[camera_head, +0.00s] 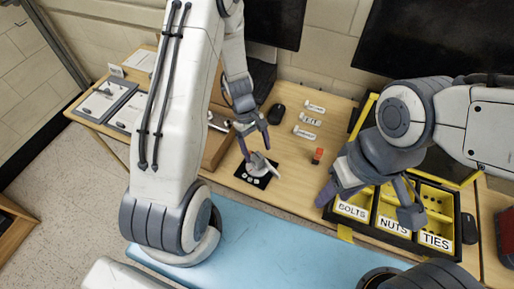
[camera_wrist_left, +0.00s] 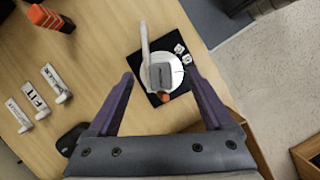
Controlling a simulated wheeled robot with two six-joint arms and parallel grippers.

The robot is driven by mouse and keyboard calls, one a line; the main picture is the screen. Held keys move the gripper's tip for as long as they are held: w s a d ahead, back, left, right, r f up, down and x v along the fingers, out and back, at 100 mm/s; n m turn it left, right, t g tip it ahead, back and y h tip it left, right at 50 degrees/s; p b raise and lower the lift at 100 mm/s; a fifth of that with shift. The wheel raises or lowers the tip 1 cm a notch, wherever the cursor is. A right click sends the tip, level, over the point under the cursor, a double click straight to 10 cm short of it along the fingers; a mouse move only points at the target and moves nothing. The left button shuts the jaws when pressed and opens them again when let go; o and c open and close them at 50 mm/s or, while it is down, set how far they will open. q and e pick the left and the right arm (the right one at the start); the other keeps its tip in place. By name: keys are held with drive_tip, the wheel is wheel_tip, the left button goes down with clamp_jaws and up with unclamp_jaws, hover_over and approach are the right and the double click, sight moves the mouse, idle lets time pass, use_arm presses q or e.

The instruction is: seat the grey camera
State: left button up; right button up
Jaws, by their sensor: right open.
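A small grey block (camera_wrist_left: 160,75), which may be the grey camera, sits on a white round piece (camera_wrist_left: 150,88) on a black mat (camera_wrist_left: 168,32). A white arm-like part (camera_wrist_left: 145,40) sticks up from it, and an orange tip shows at its near edge. In the head view the white piece (camera_head: 258,167) is on the mat (camera_head: 241,175). My left gripper (camera_head: 257,153) is open and empty just above it, with the piece showing between its fingers in the wrist view. My right gripper (camera_head: 370,205) is open over the bin tray.
The black tray with yellow bins (camera_head: 440,201) is labelled bolts, nuts and ties. An orange-red block (camera_head: 318,154) and white label stands (camera_head: 305,133) are on the desk. A mouse (camera_head: 276,114) lies behind. Small white cubes (camera_wrist_left: 180,50) lie on the mat.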

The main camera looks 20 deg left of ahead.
use_arm(q)
drive_tip(key=v, duration=1.2)
drive_tip(key=s+d+r+m+y, duration=0.2)
drive_tip(key=s+d+r+m, duration=0.5)
drive_tip(key=d, duration=0.4)
drive_tip(key=s+d+r+m+t, duration=0.1)
drive_tip(key=s+d+r+m, duration=0.1)
drive_tip(key=s+m, duration=0.4)
drive_tip(key=s+d+r+m+t, duration=0.1)
drive_tip(key=s+d+r+m, duration=0.1)
drive_tip(key=s+m, duration=0.4)
drive_tip(key=shift+s+d+r, duration=0.4)
drive_tip(key=shift+s+d, duration=0.05)
drive_tip(key=shift+s, duration=0.15)
